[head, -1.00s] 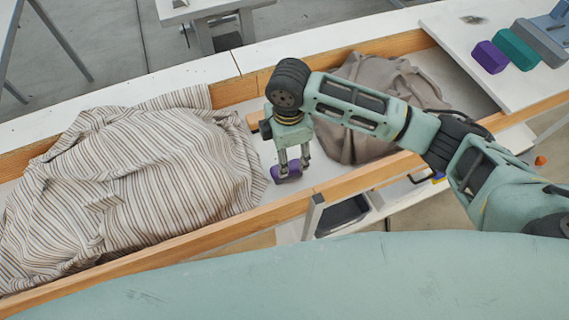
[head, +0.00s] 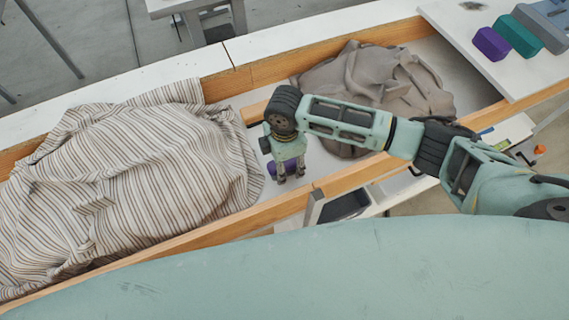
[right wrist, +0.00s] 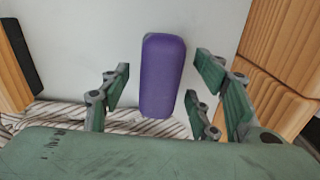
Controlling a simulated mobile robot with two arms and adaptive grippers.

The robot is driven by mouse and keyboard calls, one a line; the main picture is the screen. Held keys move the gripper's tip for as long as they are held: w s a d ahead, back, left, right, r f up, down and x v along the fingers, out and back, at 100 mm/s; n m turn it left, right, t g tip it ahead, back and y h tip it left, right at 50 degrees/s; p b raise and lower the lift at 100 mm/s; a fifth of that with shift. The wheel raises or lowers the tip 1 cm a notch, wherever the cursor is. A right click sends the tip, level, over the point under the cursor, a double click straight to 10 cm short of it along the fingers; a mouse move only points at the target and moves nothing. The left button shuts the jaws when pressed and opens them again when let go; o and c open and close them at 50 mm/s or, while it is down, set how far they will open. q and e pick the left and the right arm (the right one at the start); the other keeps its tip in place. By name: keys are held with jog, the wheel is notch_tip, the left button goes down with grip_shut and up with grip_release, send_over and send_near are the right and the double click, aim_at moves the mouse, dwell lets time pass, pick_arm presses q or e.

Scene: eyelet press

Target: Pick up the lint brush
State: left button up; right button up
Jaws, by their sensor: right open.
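A purple, rounded, block-shaped thing, apparently the lint brush (head: 287,167), lies on the white floor of the wooden-sided trough, just right of the striped cloth. In the right wrist view the purple brush (right wrist: 162,75) lies lengthwise between my finger pairs, with gaps on both sides. My right gripper (head: 291,178) points down over it, open, its fingers on either side of it and partly hiding it. In the right wrist view the open gripper (right wrist: 158,85) holds nothing. My left gripper is not in view.
The striped cloth (head: 130,185) is heaped in the trough's left part. A grey-brown cloth (head: 385,85) lies right of the gripper. The trough's wooden wall (head: 350,180) runs along the near side. Purple (head: 491,44), teal (head: 518,36) and grey blocks stand on the white board at upper right.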

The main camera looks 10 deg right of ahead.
jog(key=c, duration=1.3)
jog(key=shift+o, duration=0.2)
notch_tip(320, 180, up, 10)
jog(key=shift+r, duration=0.1)
